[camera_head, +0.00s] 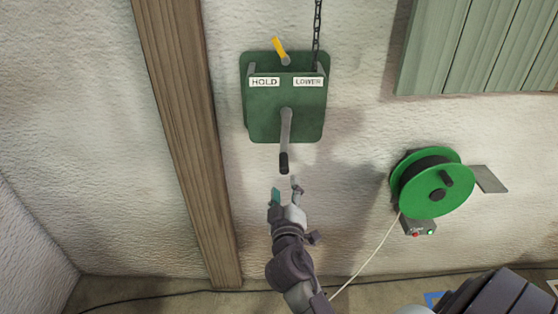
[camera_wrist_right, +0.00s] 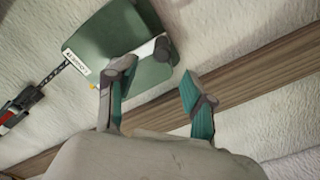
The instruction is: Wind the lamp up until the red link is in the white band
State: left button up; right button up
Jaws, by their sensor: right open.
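The green winch box (camera_head: 260,120) is on the wall with HOLD and LOWER labels. Its yellow lever (camera_head: 279,46) leans up to the left, on the HOLD side. The grey crank (camera_head: 286,130) hangs straight down, ending in a dark handle (camera_head: 283,163). A chain (camera_head: 318,32) runs up from the box. In the right wrist view the chain (camera_wrist_right: 55,72) leads to a dark piece with red and white parts (camera_wrist_right: 18,108); whether these are link and band, I cannot tell. My right gripper (camera_head: 286,188) is open and empty, just below the handle. The lamp is not visible.
A wooden post (camera_head: 185,130) stands left of the winch. Green slatted boards (camera_head: 475,50) are at upper right. The wall around the crank is clear.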

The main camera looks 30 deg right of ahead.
aim_at(283, 162)
jog(key=p+x, duration=0.2)
jog(key=x, duration=0.8)
jog(key=shift+w+d+f, duration=0.1)
jog(key=shift+w+d, duration=0.15)
jog(key=shift+w, duration=0.35)
grip_shut()
